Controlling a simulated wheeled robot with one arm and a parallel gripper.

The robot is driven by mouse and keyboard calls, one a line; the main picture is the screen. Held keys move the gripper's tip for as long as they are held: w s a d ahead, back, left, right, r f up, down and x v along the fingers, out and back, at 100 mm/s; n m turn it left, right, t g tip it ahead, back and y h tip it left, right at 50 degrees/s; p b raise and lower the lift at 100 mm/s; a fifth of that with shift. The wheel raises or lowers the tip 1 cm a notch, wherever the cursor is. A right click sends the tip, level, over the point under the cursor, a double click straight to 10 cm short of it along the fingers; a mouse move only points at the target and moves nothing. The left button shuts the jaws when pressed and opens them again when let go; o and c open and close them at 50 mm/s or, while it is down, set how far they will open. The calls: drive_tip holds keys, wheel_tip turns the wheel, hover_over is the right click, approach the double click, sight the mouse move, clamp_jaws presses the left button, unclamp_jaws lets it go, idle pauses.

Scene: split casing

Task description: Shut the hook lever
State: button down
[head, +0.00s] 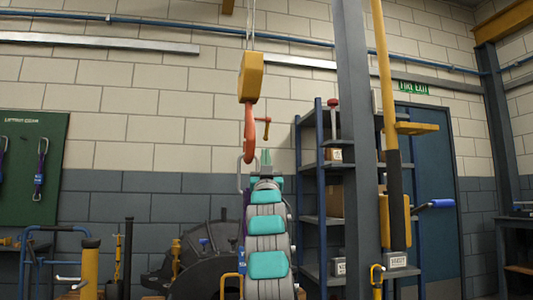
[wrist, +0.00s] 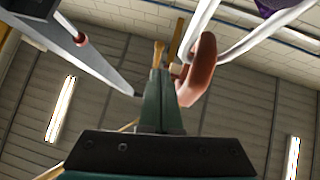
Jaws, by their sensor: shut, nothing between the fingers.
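In the head view an orange-red hook (head: 250,138) hangs under a yellow block (head: 251,77). A small orange lever (head: 265,126) sticks out on the hook's right side. My gripper (head: 266,157) points up below the lever, its green fingers together. In the wrist view the shut fingers (wrist: 160,85) hold nothing. The curved hook (wrist: 201,65) is just to their right; I cannot tell whether they touch. A narrow yellowish piece (wrist: 177,40) stands beyond the fingertips; I cannot tell if it is the lever. My arm hides what lies below the hook.
Pale bars (wrist: 202,22) pass close to the hook in the wrist view. A grey steel column (head: 358,150) and a blue shelf rack (head: 309,165) stand right of my arm. A large dark casing (head: 195,272) lies behind at left.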

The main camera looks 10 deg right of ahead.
wheel_tip(320, 180, down, 6)
drive_tip(key=s+b, duration=0.1)
drive_tip(key=b, duration=0.4)
drive_tip(key=shift+s+a, duration=0.25)
drive_tip(key=shift+a, duration=0.2)
